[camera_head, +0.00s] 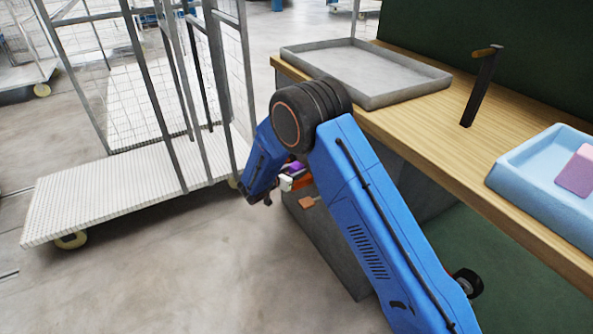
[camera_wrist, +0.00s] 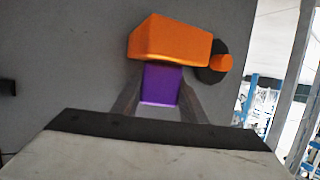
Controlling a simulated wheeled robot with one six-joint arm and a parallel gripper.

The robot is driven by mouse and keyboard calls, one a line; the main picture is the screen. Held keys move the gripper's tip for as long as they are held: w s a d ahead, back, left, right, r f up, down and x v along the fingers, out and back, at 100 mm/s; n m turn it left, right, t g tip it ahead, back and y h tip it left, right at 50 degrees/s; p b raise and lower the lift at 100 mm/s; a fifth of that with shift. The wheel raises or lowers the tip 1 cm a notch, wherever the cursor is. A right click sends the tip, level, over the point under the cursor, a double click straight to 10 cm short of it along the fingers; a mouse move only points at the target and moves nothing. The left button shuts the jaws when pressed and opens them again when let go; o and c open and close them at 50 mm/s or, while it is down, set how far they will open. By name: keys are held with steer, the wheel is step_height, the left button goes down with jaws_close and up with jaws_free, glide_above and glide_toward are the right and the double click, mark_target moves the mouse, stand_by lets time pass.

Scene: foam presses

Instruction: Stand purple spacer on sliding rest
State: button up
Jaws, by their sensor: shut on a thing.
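The purple spacer (camera_wrist: 161,84) is between the two fingers of my gripper (camera_wrist: 160,92), which is shut on it, in the wrist view. In the head view, a small bit of the spacer (camera_head: 296,166) shows beside my gripper (camera_head: 288,182), low at the front side of the bench; my arm hides most of it. An orange block (camera_wrist: 170,40) is just beyond the spacer in the wrist view, overlapping its top edge; I cannot tell if they touch. A small orange piece (camera_head: 307,202) also shows in the head view. I cannot make out which thing is the sliding rest.
A wooden bench (camera_head: 440,125) carries a grey tray (camera_head: 365,70), a dark upright post (camera_head: 480,90) with a tan handle and a light-blue tray (camera_head: 530,160) with a pink block (camera_head: 577,172) in it. A mesh cart (camera_head: 110,195) stands left. Floor in front is clear.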

steer(key=o, duration=1.2)
steer(key=shift+f, duration=0.1)
steer(key=v, duration=1.2)
